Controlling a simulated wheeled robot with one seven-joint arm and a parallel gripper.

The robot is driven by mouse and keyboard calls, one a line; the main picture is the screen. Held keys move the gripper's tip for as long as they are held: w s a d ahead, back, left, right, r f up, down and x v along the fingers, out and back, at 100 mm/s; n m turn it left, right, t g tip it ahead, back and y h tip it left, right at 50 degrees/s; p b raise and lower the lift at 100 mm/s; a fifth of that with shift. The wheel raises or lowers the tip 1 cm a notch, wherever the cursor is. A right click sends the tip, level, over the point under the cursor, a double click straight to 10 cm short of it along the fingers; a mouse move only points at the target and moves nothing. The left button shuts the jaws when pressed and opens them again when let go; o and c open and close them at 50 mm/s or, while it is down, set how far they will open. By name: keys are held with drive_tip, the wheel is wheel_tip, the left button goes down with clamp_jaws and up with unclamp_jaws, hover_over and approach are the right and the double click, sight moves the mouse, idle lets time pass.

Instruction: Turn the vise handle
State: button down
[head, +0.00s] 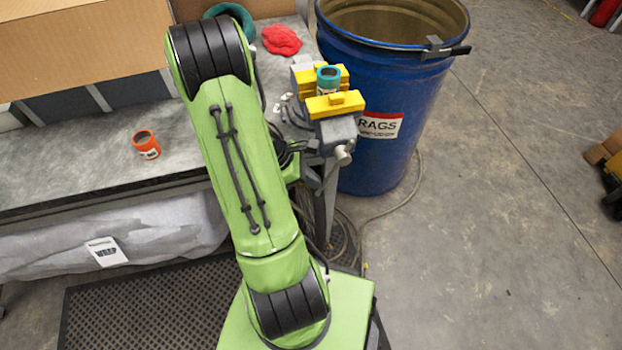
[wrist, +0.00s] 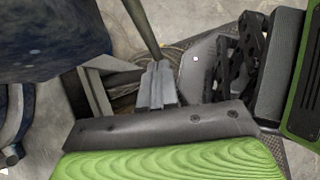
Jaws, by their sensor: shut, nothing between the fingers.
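The vise (head: 338,130) stands on the right end of the bench, its yellow jaws around a teal cylinder (head: 328,77). Its pale handle end (head: 343,154) shows below the vise body in the head view; the rest of the handle is unclear. My gripper (head: 312,147) is just left of this end, mostly hidden behind my arm. In the wrist view my gripper (wrist: 157,68) has its fingers together and empty. A dark grey rod (wrist: 141,28) runs down to near the fingertips; I cannot tell whether it is the handle or whether they touch.
A blue rag barrel (head: 385,120) stands close right of the vise and shows in the wrist view (wrist: 50,40). An orange roll (head: 146,145), a red cloth (head: 282,40) and a cardboard box (head: 80,45) are on the bench. Open floor lies to the right.

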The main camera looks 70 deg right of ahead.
drive_tip(key=shift+f, duration=0.1)
idle(0.3)
drive_tip(key=shift+s+d+f+g+h+b, duration=0.4)
drive_tip(key=shift+s+g+h+b, duration=0.2)
drive_tip(key=shift+g, duration=0.25)
drive_tip(key=shift+s+d+f+g+h+b, duration=0.45)
drive_tip(key=shift+s+g, duration=0.2)
drive_tip(key=shift+g, duration=0.25)
drive_tip(key=shift+s+d+f+g+h+b, duration=0.4)
drive_tip(key=shift+s+g+b, duration=0.25)
drive_tip(key=shift+g, duration=0.2)
drive_tip(key=shift+r, duration=0.1)
